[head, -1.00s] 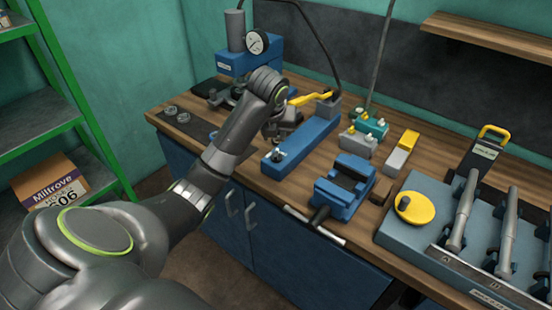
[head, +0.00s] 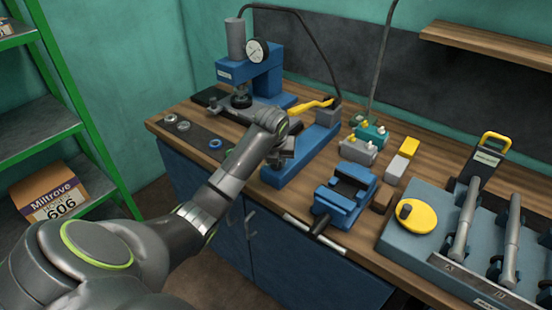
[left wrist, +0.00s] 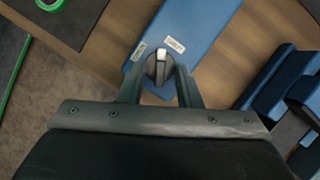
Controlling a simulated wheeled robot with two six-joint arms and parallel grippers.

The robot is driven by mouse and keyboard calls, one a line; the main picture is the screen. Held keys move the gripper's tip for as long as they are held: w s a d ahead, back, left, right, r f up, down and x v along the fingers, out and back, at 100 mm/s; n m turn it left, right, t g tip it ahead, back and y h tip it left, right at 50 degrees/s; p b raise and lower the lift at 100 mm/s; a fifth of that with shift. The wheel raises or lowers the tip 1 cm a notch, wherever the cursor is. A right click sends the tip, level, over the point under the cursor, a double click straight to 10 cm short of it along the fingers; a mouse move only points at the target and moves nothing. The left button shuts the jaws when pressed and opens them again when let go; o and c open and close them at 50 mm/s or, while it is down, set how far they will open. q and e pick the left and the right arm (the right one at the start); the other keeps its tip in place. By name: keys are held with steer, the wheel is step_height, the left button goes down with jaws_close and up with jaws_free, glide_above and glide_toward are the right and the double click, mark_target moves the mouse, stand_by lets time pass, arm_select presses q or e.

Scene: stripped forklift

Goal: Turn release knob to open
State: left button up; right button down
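The release knob (left wrist: 160,68) is a round dark knob with a pale silver bar across it, at the near end of the long blue pump body (head: 316,148). The blue body also shows in the left wrist view (left wrist: 195,30), with white labels by the knob. My left gripper (left wrist: 159,72) has its two fingers apart, one on each side of the knob. I cannot tell whether they touch it. In the head view, my left gripper (head: 279,160) is over the pump's near end and hides the knob. My right gripper is not in view.
A blue vise (head: 343,192) stands right of the pump. A grey fixture with a yellow disc (head: 414,217) is further right. A blue press with a gauge (head: 257,52) stands behind left. Rings lie on a dark mat (head: 198,139) at the left. A yellow lever (head: 311,105) lies above the pump.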

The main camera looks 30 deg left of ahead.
arm_select(q)
jaws_close()
steer(key=shift+r, duration=0.1)
steer(key=shift+r+n+p, duration=0.1)
steer(key=shift+n+p, duration=0.3)
steer(key=shift+p, duration=0.35)
steer(key=n+p, duration=0.2)
steer(key=n+g+y+p, duration=0.1)
steer(key=p, duration=0.1)
steer(key=n+p, duration=0.2)
steer(key=p, duration=0.1)
steer(key=shift+w+d+r+n+g+y, duration=0.15)
steer(key=shift+w+d+n+g+y, duration=0.15)
steer(key=shift+y, duration=0.1)
steer(key=shift+w+n+g+y+p, duration=0.1)
steer(key=shift+n+g+y+p, duration=0.25)
steer(key=shift+n+p, duration=0.8)
steer(key=shift+w+f+n+g+p, duration=0.1)
steer(key=shift+n+g+p, duration=0.2)
steer(key=shift+n, duration=0.5)
steer(key=shift+w+f+n+g+p, duration=0.15)
steer(key=shift+n+g, duration=0.2)
steer(key=shift+n, duration=0.4)
steer(key=shift+s, duration=0.1)
